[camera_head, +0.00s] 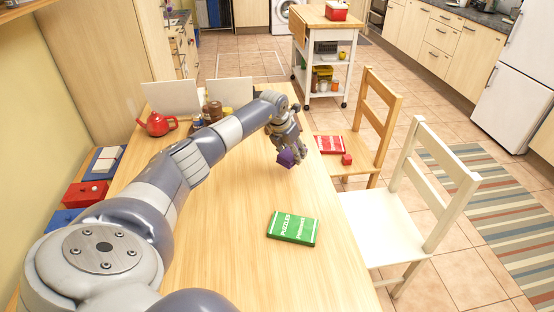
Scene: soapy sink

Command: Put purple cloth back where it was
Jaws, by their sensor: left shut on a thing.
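The purple cloth (287,159) is a small folded block held in the fingers of my left gripper (288,150). The gripper is shut on it and points down over the right part of the wooden table (250,198), near the edge by the chairs. I cannot tell how high the cloth is above the table top. My left arm comes in from the lower left and crosses the table, hiding part of it. My right gripper does not show.
A green puzzle book (292,227) lies on the table. A red teapot (157,124) and brown jar (212,111) stand at the far end. A wooden chair (377,120) with red items on its seat and a white chair (430,185) stand along the right edge. The table's middle is clear.

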